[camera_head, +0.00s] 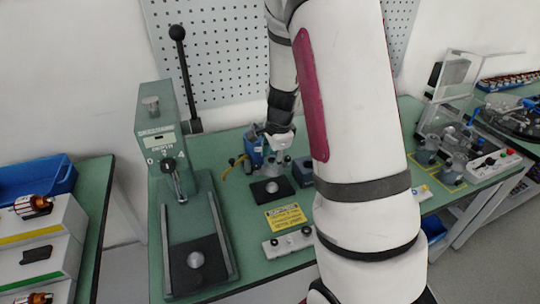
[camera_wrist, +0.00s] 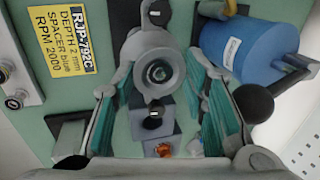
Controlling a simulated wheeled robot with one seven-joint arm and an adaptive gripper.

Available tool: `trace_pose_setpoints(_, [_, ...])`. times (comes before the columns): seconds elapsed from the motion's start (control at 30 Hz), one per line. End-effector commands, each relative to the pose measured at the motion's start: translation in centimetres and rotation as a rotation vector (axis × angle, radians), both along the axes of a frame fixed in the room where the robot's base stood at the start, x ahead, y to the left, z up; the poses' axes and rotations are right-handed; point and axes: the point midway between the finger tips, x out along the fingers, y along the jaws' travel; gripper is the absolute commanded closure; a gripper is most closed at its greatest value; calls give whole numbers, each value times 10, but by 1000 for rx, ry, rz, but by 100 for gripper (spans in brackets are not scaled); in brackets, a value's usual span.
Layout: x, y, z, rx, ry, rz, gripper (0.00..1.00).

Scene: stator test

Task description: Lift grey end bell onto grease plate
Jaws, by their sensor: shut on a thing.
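The grey end bell (camera_wrist: 157,72) is a round grey part with a central bore and side ears. In the wrist view it sits between the two teal-padded fingers of my gripper (camera_wrist: 157,85), which is shut on it. In the head view my gripper (camera_head: 280,160) is over the middle of the green bench, close behind a dark square plate (camera_head: 258,194). That plate, which may be the grease plate, has a small grey round piece on it. A dark plate with a silver nub (camera_wrist: 153,17) shows beyond the end bell in the wrist view.
A blue cylinder (camera_wrist: 249,50) with a black ball stands beside my gripper. A yellow sign (camera_head: 286,217) and a white device (camera_head: 288,243) lie in front. A tall green lever press (camera_head: 158,125) stands left. Grey blocks (camera_wrist: 140,122) and an orange piece (camera_wrist: 164,150) lie below the fingers.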

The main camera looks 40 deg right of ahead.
Motion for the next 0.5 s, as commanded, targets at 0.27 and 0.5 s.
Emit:
trace_pose_setpoints(0.27, [2, 0, -23, 1, 0, 1, 100])
trace_pose_setpoints(0.5, [2, 0, -42, 2, 0, 1, 100])
